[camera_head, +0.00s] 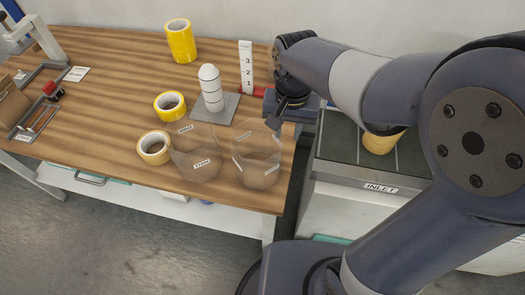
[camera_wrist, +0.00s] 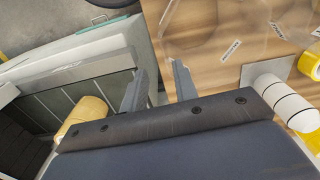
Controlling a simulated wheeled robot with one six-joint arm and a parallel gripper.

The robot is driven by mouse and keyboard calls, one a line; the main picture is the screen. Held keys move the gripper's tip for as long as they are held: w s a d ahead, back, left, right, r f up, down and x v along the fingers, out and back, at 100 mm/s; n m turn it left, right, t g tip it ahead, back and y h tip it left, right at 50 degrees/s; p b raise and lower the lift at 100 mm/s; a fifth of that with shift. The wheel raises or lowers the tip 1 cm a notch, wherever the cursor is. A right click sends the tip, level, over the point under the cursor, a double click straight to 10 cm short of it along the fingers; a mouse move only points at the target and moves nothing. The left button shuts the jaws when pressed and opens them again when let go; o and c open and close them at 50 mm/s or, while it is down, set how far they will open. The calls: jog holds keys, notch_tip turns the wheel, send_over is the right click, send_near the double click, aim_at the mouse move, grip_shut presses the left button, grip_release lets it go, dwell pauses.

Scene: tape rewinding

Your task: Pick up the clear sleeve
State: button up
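Two clear sleeves stand on the wooden table near its front right edge in the head view. The left sleeve (camera_head: 194,165) has small white labels, and the right sleeve (camera_head: 257,160) stands beside it, nearer the table's right edge. A clear, labelled surface (camera_wrist: 215,30) shows at the upper right of the wrist view; I cannot tell which sleeve it belongs to. My gripper (camera_wrist: 158,68) is open and empty, its fingers around the table's edge in the wrist view, apart from the clear surface.
A white banded post (camera_head: 211,90) on a grey plate and a numbered white gauge (camera_head: 246,67) stand behind the sleeves. Another tan roll (camera_head: 382,143) lies on the inlet unit (camera_head: 340,176) at the right.

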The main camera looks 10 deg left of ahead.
notch_tip(320, 180, down, 7)
jog(key=shift+s+a, duration=0.25)
jog(key=shift+a, duration=0.15)
jog(key=shift+r, duration=0.15)
grip_shut()
dwell(0.3)
